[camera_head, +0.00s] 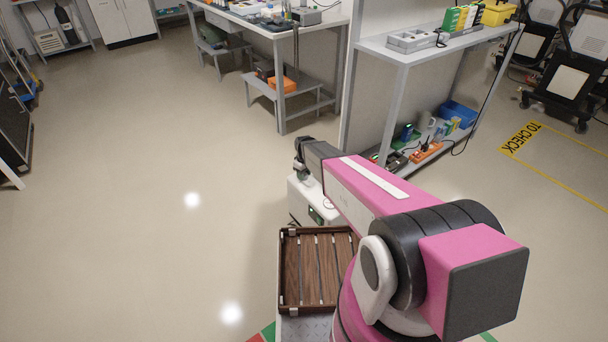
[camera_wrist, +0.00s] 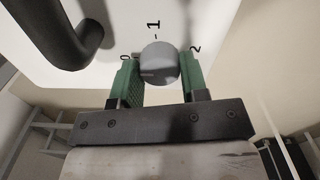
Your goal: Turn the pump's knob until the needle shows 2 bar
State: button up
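The pump is a white box (camera_head: 299,201) beyond the wooden tray in the head view, partly hidden behind my arm. Its white face (camera_wrist: 225,25) fills the top of the wrist view. The grey round knob (camera_wrist: 160,62) stands on that face, with a 0 at its left, a 1 above and a 2 at its right. My gripper (camera_wrist: 160,77) has its green fingers on both sides of the knob, apparently touching it. In the head view my gripper (camera_head: 301,172) is small and above the pump. I cannot read a needle in either view.
A slatted wooden tray (camera_head: 289,270) sits in front of the pump. A black curved bar (camera_wrist: 62,38) stands left of the knob. A shelf unit (camera_head: 392,50) with devices is at the right, a workbench (camera_head: 275,31) at the back. The floor at left is clear.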

jog(key=shift+m, duration=0.4)
jog(key=m, duration=0.4)
jog(key=shift+m, duration=0.4)
jog(key=m, duration=0.6)
dwell(0.4)
jog(key=o, duration=0.9)
notch_tip(320, 180, up, 11)
jog(key=shift+f, duration=0.1)
